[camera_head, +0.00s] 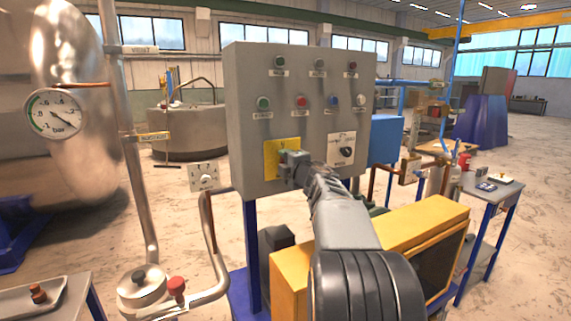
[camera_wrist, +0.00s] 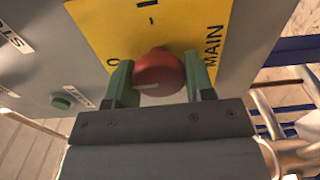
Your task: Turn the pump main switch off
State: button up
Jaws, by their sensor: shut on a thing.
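The pump main switch is a red round knob (camera_wrist: 158,75) on a yellow plate (camera_wrist: 185,25) marked "MAIN", "0" and a short bar. In the head view the yellow plate (camera_head: 270,160) is at the lower left of the grey control panel (camera_head: 240,100); my gripper hides the knob there. My gripper (camera_head: 291,163) reaches the plate. In the wrist view its green fingertips (camera_wrist: 160,82) stand on both sides of the red knob and are shut on it. A pale line shows on the knob's near face; I cannot tell exactly which mark it points to.
Push buttons (camera_head: 302,101) and a black rotary knob (camera_head: 347,152) are on the same panel. A yellow-framed unit (camera_head: 425,222) stands below right. A pipe with a red-handled valve (camera_head: 177,287) is at the lower left. A pressure gauge (camera_head: 55,113) is at the far left.

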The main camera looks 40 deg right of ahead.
jog(key=o, duration=0.9)
jog(key=s+a, duration=0.2)
jog(key=s, duration=1.1)
jog(key=shift+s+b, duration=0.35)
jog(key=shift+b, duration=0.1)
